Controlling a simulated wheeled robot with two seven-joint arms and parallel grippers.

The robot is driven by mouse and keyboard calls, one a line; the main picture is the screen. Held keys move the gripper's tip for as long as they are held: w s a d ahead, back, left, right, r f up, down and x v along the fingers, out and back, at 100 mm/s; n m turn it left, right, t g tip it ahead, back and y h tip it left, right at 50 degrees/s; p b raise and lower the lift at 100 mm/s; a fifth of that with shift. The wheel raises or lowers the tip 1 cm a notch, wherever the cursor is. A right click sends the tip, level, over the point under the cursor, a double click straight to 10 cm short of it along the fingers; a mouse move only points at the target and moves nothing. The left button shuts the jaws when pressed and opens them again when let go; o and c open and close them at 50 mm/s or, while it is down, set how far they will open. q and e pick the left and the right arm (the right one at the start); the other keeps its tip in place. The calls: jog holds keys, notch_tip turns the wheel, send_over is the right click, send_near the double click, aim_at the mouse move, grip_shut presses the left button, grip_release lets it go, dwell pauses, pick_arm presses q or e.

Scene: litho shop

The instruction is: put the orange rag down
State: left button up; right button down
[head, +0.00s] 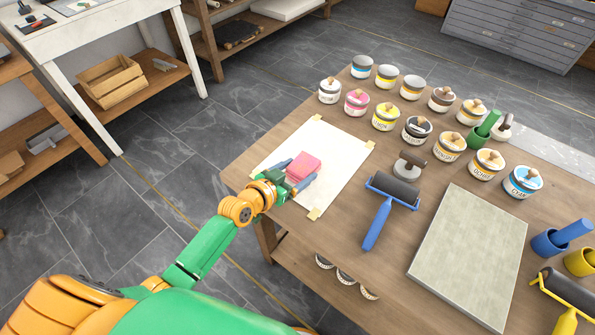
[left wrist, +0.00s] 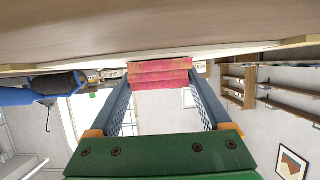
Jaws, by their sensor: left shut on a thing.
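The rag (head: 303,167) is a small folded cloth that looks pink in the head view and pink with orange tints in the left wrist view (left wrist: 160,73). My left gripper (head: 299,179) is shut on it, with the rag between the fingertips. It is over the white sheet (head: 328,150) taped to the wooden table (head: 262,164). In the left wrist view the rag's edge is close to the table surface; I cannot tell whether it touches the sheet. My right gripper is not in view.
A blue-handled roller (head: 376,226) lies right of the sheet. Several paint cans (head: 386,116) stand behind and to the right. A grey slab (head: 470,255) lies at front right. Small dark-and-white items (head: 346,276) lie near the front edge. Bare wood shows between sheet and slab.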

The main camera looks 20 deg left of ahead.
pick_arm(q)
jog(key=shift+f, duration=0.2)
jog(key=o, duration=1.3)
jog(key=shift+r, duration=0.1)
jog(key=shift+r, duration=0.1)
jog(key=shift+s+a+r, duration=0.1)
jog(key=shift+s+r, duration=0.1)
jog(key=shift+s, duration=0.1)
jog(key=p+v, duration=0.2)
jog(key=v, duration=0.9)
jog(key=shift+s+r, duration=0.1)
jog(key=shift+s, duration=0.1)
